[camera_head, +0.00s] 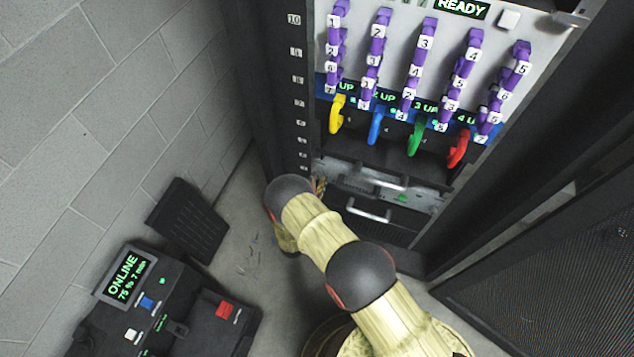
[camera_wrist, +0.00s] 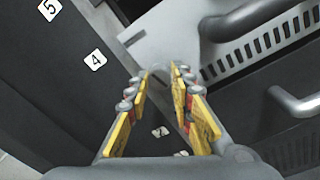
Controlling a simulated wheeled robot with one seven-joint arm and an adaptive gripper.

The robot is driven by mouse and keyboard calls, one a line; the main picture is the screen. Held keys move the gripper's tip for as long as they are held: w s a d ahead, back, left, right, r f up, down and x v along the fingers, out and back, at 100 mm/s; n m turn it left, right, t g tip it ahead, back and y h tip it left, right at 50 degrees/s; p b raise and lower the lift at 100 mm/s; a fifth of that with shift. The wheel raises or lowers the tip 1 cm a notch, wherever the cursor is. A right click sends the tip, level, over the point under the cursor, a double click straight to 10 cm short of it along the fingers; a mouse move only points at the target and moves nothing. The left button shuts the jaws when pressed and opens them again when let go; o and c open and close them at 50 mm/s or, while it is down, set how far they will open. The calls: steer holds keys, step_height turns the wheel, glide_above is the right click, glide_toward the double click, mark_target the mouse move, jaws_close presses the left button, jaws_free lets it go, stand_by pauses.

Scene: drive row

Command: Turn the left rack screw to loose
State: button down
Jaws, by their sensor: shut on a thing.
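The left rack screw (camera_wrist: 158,73) shows in the wrist view as a small grey piece between my fingertips, at the left end of a metal front panel. Most of it is hidden by the fingers, and I cannot tell how far it is turned. My gripper (camera_wrist: 160,80), with yellow pads, is shut on it. In the head view my arm covers the screw, and only a sliver of my gripper (camera_head: 319,186) shows beside the rack's left post.
The rack post (camera_wrist: 88,75) with number labels runs close on the left. Panel handles (camera_head: 368,211) stick out to the right. Coloured latches and purple tabs hang above. A black console (camera_head: 190,305) reading ONLINE stands on the floor at lower left. A mesh door (camera_head: 560,265) stands at right.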

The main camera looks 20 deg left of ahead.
steer(key=n+b, duration=0.1)
steer(key=n, duration=0.4)
steer(key=shift+f, duration=0.1)
steer(key=n+b, duration=0.1)
steer(key=n, duration=0.4)
steer(key=shift+n+h+b, duration=0.3)
steer(key=shift+n, duration=0.1)
steer(key=n, duration=0.5)
steer(key=shift+a+b, duration=0.1)
steer(key=shift+b, duration=0.3)
steer(key=shift+n+h, duration=0.3)
steer(key=shift+n, duration=2)
steer(key=c, duration=1.5)
jaws_free()
steer(key=shift+a, duration=0.1)
steer(key=shift+c, duration=0.2)
steer(key=shift+s, duration=0.1)
